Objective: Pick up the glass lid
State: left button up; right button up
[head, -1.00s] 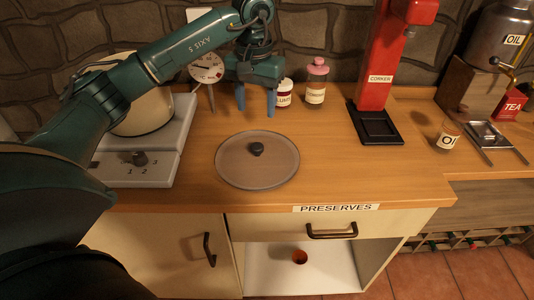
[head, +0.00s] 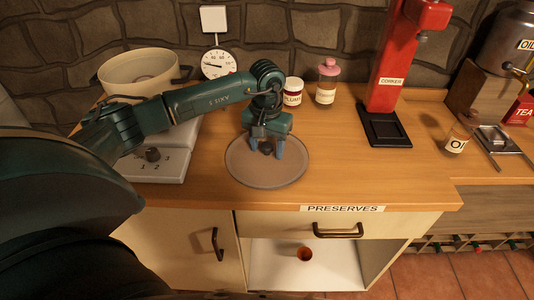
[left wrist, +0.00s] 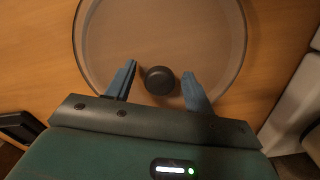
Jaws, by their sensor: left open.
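The glass lid (head: 264,178) lies flat on the wooden counter, round and see-through with a thin rim and a dark knob (head: 266,148) at its middle. My left gripper (head: 266,150) is over the lid, pointing down, with its blue fingers on either side of the knob. In the left wrist view the lid (left wrist: 160,35) fills the top middle and its knob (left wrist: 159,80) sits between the open fingertips (left wrist: 160,82), with a gap on each side. The gripper is open and holds nothing. My right gripper is not in view.
A pot (head: 142,74) stands on the white hob (head: 165,160) at the left. A plums jar (head: 292,92), a pink-capped jar (head: 327,84) and a red corker (head: 400,60) stand behind and to the right. The counter right of the lid is clear.

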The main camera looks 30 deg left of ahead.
pick_arm(q)
jog(key=shift+c, duration=0.4)
grip_shut()
